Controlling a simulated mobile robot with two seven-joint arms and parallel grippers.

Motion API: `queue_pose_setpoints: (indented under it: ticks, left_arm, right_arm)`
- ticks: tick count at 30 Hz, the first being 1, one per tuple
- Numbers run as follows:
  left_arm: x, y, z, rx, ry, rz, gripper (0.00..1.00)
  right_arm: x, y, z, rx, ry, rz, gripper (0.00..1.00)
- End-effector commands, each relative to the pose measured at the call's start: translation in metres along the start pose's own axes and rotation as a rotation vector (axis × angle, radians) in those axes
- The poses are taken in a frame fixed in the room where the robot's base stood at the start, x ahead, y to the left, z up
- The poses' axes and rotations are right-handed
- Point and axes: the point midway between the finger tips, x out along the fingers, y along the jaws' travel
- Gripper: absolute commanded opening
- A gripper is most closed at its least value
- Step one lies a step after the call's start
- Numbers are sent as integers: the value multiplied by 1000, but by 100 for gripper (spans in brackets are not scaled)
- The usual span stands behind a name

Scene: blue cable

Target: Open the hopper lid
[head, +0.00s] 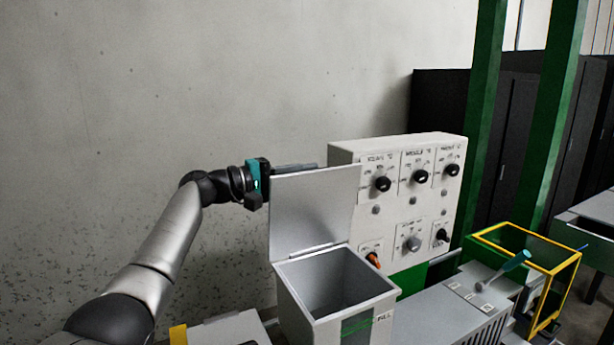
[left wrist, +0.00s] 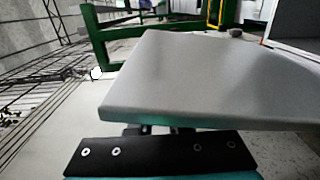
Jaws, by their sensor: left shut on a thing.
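The hopper (head: 338,282) is a grey, square, open-topped bin marked "FULL" on its front. Its lid (head: 315,212) is a flat grey plate standing about upright at the hopper's back left edge, so the inside of the bin shows. My left gripper (head: 296,167) reaches in from the left at the lid's top edge and is shut on the lid. In the left wrist view the lid (left wrist: 205,80) spreads out just beyond the black gripper body (left wrist: 155,150); the fingertips are mostly hidden there. My right gripper is not in view.
A white control panel (head: 400,207) with several black knobs stands right behind the hopper. A bare concrete wall (head: 200,80) is behind.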

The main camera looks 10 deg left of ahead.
Motion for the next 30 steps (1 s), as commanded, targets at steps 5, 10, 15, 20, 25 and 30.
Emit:
queue_pose_setpoints:
  ticks: [5,10,15,20,25,30]
  left_arm:
    - [0,4,-1,-4,1,5,0]
    - [0,4,-1,-4,1,5,0]
    - [0,4,-1,-3,1,5,23]
    - [0,2,-1,-4,1,3,41]
    - [0,1,-1,-4,1,2,45]
    - [-2,0,-2,-4,1,1,45]
  right_arm:
    - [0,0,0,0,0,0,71]
    - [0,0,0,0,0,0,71]
    - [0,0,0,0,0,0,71]
    - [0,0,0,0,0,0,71]
    - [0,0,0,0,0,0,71]
    - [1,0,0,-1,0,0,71]
